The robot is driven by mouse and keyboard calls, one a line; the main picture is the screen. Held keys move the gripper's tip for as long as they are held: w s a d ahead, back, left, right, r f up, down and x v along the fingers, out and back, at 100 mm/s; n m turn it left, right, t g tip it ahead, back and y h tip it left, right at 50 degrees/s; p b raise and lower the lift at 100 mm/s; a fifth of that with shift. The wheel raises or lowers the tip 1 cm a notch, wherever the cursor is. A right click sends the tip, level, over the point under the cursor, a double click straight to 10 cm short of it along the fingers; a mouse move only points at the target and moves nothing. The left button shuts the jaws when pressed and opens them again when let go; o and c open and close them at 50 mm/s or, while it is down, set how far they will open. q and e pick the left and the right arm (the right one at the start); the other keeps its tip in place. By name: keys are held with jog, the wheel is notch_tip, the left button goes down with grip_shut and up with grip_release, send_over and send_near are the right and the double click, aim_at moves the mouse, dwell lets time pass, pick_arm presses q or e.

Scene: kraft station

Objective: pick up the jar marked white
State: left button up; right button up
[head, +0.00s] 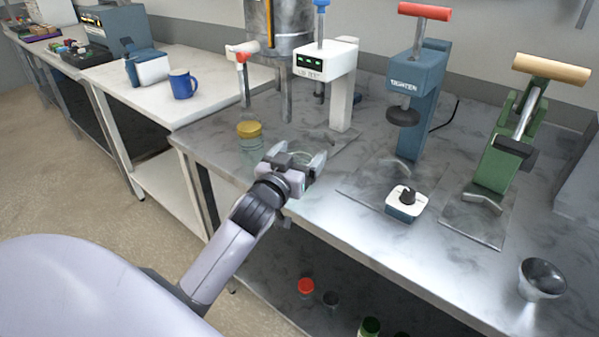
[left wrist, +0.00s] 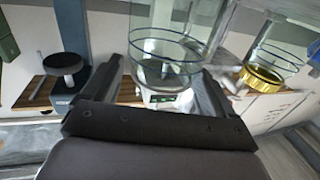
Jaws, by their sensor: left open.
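My left gripper (head: 302,162) is open above the steel bench, near its left front edge. In the left wrist view, a clear glass jar (left wrist: 165,50) with a blue line round it shows between the open fingers (left wrist: 152,75); I cannot tell whether they touch it. In the head view the gripper mostly hides this jar. A second clear jar with a gold lid (head: 249,129) stands just left of the gripper; its lid also shows in the left wrist view (left wrist: 262,79). I can read no "white" mark on either jar. My right gripper is not in view.
A white press (head: 327,62), a blue press (head: 418,75) and a green press (head: 510,140) stand along the bench. A dial box (head: 404,203) and a metal bowl (head: 541,279) are to the right. A red-lidded container (head: 306,286) sits on the lower shelf. A blue mug (head: 182,84) stands on the white table.

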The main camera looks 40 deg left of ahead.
pick_arm(q)
jog(key=c, duration=1.3)
jog(key=shift+r, duration=0.1)
